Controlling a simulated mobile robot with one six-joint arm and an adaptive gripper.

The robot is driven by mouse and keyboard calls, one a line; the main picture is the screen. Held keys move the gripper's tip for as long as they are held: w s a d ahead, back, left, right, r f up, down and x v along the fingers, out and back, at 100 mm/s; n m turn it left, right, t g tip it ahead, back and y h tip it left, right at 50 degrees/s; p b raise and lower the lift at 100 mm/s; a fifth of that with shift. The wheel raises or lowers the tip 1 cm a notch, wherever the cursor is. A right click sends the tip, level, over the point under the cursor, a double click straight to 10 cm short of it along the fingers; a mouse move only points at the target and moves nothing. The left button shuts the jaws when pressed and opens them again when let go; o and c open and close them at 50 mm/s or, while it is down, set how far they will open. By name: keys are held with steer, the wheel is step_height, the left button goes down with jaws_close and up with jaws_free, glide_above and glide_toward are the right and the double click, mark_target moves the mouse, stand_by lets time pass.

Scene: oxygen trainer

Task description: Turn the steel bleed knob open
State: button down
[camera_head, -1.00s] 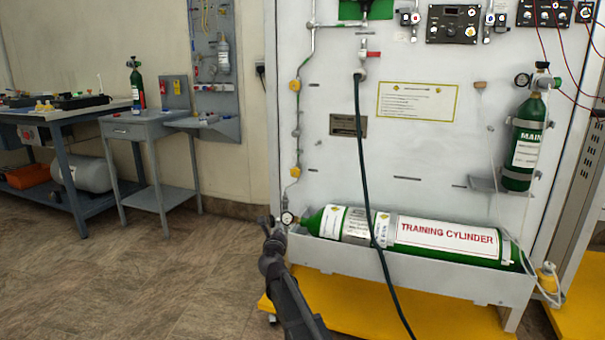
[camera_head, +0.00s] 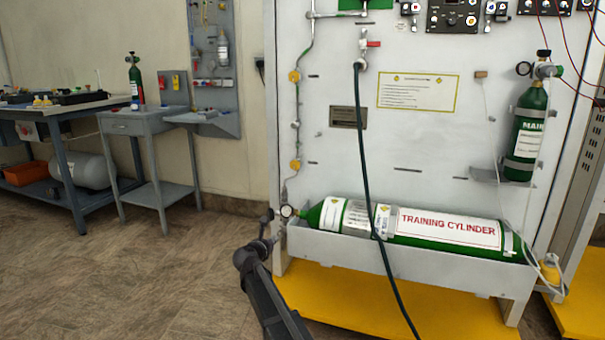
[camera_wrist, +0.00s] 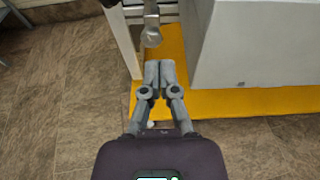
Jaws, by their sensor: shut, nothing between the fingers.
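A grey steel piece with a rounded end, which looks like the bleed knob (camera_wrist: 152,36), hangs at the top of the wrist view. My gripper (camera_wrist: 159,66) is shut and empty, its fingertips just short of that rounded end. I cannot tell whether they touch. The knob is too small to tell clearly in the head view.
The grey trough (camera_head: 430,270) and the panel's leg stand close to my gripper. A yellow base plate (camera_head: 370,310) lies below. A dark green hose (camera_head: 364,160) hangs across the cylinder. Floor (camera_head: 130,270) to the left is clear.

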mark_target(281, 231)
steer(key=shift+w+d, duration=0.4)
steer(key=shift+w, duration=0.7)
steer(key=shift+w+d, duration=0.4)
steer(key=shift+w, duration=0.7)
steer(key=shift+w+d, duration=0.4)
steer(key=shift+w, duration=0.7)
steer(key=shift+a+f+b, duration=0.1)
steer(key=shift+f+b, duration=0.15)
steer(key=shift+b, duration=0.1)
steer(key=shift+w+a, duration=0.15)
steer(key=shift+a, duration=0.35)
steer(key=shift+w+a, duration=0.15)
steer(key=shift+a, duration=0.35)
steer(key=shift+w+a+r+p, duration=0.1)
steer(key=shift+r+p, duration=0.2)
steer(key=shift+p, duration=0.05)
steer(key=s+a, duration=0.2)
steer(key=s, duration=0.3)
steer(key=shift+s, duration=0.35)
stand_by(0.6)
steer(key=shift+s+d, duration=0.9)
steer(key=shift+d, duration=0.1)
